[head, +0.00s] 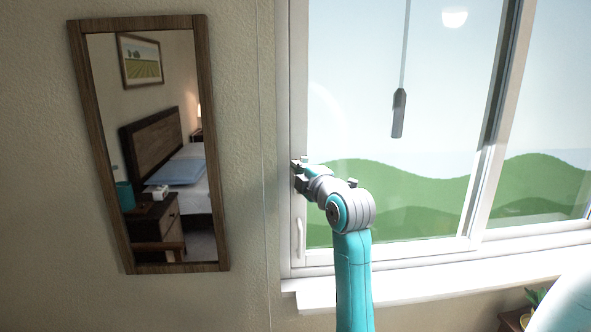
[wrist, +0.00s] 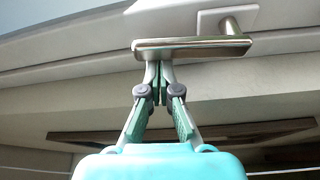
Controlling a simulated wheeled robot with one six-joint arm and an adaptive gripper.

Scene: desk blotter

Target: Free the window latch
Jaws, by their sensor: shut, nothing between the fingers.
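The window latch shows close up in the wrist view as a brushed metal lever (wrist: 192,48) joined by a short neck to a pale plate (wrist: 212,18) on the frame. My gripper (wrist: 157,70) is shut and empty, its fingertips right at the lever's edge, near its left half. I cannot tell whether they touch it. In the head view my gripper (head: 299,172) is against the left upright of the window frame (head: 299,90), and it and my wrist hide what is behind them there.
A pale handle (head: 300,238) is lower on the same upright. A cord with a grey weight (head: 399,113) hangs before the glass. A wood-framed mirror (head: 88,100) hangs on the left wall. The white sill (head: 420,295) runs below, with a plant (head: 535,297) at lower right.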

